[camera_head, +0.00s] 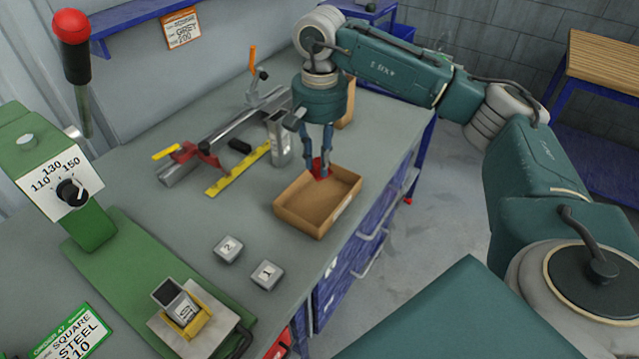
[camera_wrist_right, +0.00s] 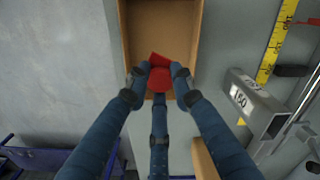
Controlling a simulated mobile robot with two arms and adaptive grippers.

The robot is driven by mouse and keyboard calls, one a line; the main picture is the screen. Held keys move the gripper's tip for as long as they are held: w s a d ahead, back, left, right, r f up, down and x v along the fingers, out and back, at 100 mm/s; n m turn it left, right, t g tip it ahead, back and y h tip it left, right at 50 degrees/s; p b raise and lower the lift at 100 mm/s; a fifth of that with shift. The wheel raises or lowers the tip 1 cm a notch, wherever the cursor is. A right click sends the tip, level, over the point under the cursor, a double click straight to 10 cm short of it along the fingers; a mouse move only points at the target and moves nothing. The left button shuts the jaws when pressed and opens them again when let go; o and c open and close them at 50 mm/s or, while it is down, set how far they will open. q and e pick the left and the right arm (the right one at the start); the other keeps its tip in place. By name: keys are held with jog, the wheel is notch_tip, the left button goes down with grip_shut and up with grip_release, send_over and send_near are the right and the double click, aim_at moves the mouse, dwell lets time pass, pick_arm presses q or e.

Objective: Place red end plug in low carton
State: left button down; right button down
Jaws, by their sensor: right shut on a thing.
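The red end plug (camera_head: 319,167) is between the fingertips of my right gripper (camera_head: 320,165). In the right wrist view the plug (camera_wrist_right: 158,79) shows as a red round part with a flat piece beyond it, and the right gripper (camera_wrist_right: 158,75) is shut on it. The low carton (camera_head: 300,216) is an open brown tray near the table's edge. The plug is over the carton's far end; the carton (camera_wrist_right: 197,30) also shows beneath it in the right wrist view. I cannot tell whether the plug touches the carton floor. My left gripper is not in view.
A clamp fixture with a yellow ruler (camera_head: 222,178) and a square steel tube (camera_head: 280,138) lies left of the carton. Two grey blocks (camera_head: 228,248) marked 2 and 1 (camera_head: 265,274) sit nearer. A green press (camera_head: 85,215) stands at left.

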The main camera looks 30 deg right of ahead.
notch_tip(320, 180, down, 4)
jog(key=shift+r, duration=0.15)
notch_tip(320, 180, down, 4)
jog(key=shift+f+p, duration=0.1)
jog(key=shift+p, duration=0.65)
jog(key=shift+f, duration=0.2)
jog(key=shift+a, duration=0.1)
jog(key=shift+f+b, duration=0.2)
jog(key=shift+b, duration=0.1)
jog(key=c, duration=1.5)
grip_release()
jog(key=shift+r, duration=0.1)
jog(key=shift+r, duration=0.1)
